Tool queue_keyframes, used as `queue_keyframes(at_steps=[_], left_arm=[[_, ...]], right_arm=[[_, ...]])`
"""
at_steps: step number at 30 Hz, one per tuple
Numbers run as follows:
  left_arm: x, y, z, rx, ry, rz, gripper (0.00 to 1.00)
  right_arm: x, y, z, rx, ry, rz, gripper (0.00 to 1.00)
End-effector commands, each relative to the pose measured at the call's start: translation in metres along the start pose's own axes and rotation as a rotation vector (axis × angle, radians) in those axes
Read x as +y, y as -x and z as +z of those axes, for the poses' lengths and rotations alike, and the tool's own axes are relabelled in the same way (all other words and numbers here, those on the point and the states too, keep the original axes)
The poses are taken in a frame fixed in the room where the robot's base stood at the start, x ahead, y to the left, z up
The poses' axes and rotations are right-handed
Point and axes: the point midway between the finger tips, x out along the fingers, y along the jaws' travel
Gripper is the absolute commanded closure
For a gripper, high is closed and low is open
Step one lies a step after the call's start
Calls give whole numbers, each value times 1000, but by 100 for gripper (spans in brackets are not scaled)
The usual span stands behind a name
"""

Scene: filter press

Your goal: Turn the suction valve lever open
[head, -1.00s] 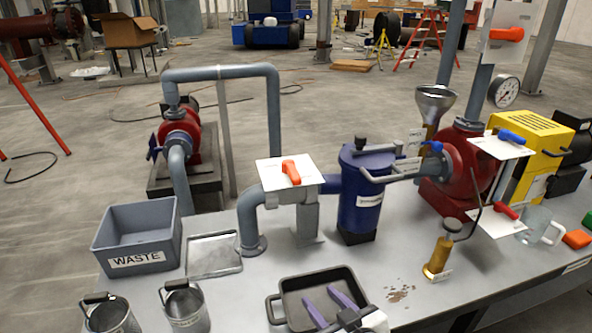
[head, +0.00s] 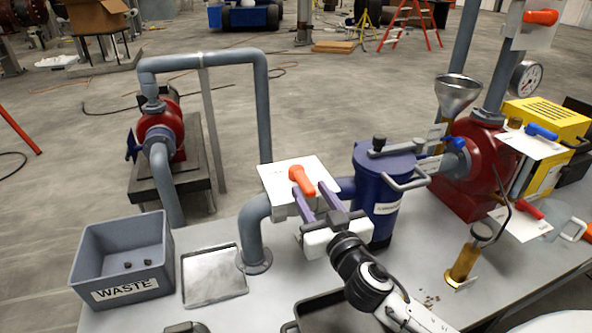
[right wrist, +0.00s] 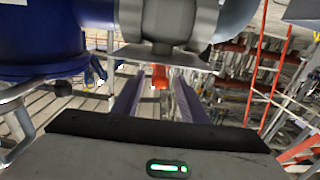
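An orange lever (head: 300,179) sits on a white plate (head: 283,172) above the grey pipe fitting, left of the blue strainer pot (head: 383,190). It points toward the lower right. My right gripper (head: 310,190) is at the plate's near edge with its two purple fingers apart. The fingers reach toward the lever's near end. In the right wrist view the orange lever (right wrist: 160,77) shows between and ahead of the open fingers (right wrist: 157,98). I cannot tell whether a finger touches it.
A grey WASTE bin (head: 123,255) and a flat metal tray (head: 214,276) are on the table at left. A red pump (head: 467,170), a funnel (head: 456,92) and a brass cylinder (head: 465,262) stand at right. A dark pan (head: 317,312) lies below my right arm.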

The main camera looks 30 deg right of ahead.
Motion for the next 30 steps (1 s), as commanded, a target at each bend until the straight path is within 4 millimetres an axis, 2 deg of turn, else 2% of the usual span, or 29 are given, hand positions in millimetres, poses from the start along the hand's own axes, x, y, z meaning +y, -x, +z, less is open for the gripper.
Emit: queue_keyframes(at_steps=[6,12,16,24,26,30], left_arm=[[0,4,6,-18,5,0,69],[-1,6,4,-14,7,-3,69],[-2,6,2,-12,7,-4,69],[-3,4,-4,1,4,-6,69],[-4,4,-5,2,3,-6,69],[-4,4,-5,2,2,-6,69]], right_arm=[[0,-44,-2,2,2,1,61],[0,-71,-1,1,1,0,61],[0,-79,-1,0,0,0,61],[0,-80,0,-1,0,0,61],[0,-80,0,-1,0,0,68],[0,-80,0,-1,0,0,91]])
